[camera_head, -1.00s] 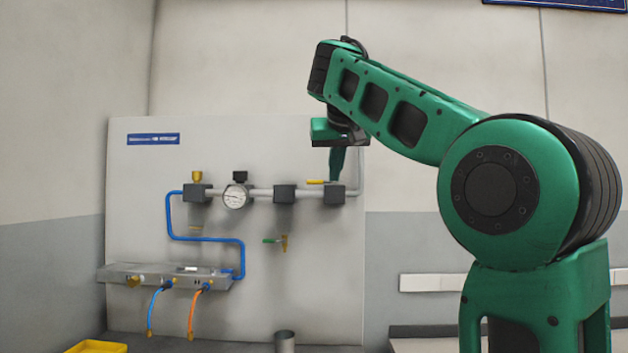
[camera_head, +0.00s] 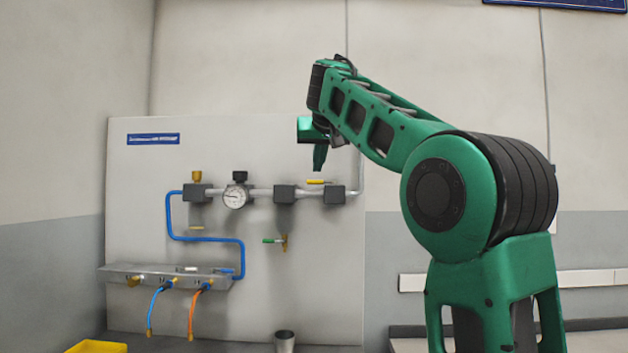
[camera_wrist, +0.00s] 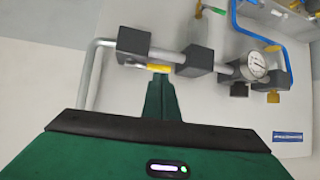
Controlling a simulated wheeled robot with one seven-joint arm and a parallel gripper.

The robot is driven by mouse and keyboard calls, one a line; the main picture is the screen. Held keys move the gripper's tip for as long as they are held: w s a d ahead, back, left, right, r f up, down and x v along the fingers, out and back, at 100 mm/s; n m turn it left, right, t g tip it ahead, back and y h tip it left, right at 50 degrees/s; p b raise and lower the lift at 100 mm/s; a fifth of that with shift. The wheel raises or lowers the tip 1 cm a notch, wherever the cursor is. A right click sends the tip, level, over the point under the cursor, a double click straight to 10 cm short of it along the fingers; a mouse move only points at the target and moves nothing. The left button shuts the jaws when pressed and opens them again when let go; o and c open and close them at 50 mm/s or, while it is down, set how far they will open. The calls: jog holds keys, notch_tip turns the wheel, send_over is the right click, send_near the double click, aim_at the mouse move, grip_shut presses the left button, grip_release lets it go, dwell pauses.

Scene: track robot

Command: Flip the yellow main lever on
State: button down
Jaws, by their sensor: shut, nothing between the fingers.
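The yellow main lever (camera_head: 316,181) lies roughly level along the top of the pipe, between two dark valve blocks on the white panel. It also shows in the wrist view (camera_wrist: 158,69), just beyond my fingertips and partly hidden by them. My gripper (camera_head: 319,168) is shut and empty, its fingers pointing down just above the lever in the head view. In the wrist view my gripper (camera_wrist: 160,82) shows as two green fingers held together. I cannot tell whether the fingertips touch the lever.
The pipe carries a round gauge (camera_head: 236,196) and dark blocks. A small green-handled tap (camera_head: 275,241) hangs below. A metal shelf (camera_head: 128,270) with blue and orange hoses is at left. A metal cup (camera_head: 284,341) and yellow bin (camera_head: 96,347) stand low in front.

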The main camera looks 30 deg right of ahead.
aim_at(315, 181)
jog(key=x, duration=0.5)
jog(key=shift+w+d+f, duration=0.1)
jog(key=shift+w+f, duration=0.05)
jog(key=shift+w, duration=0.1)
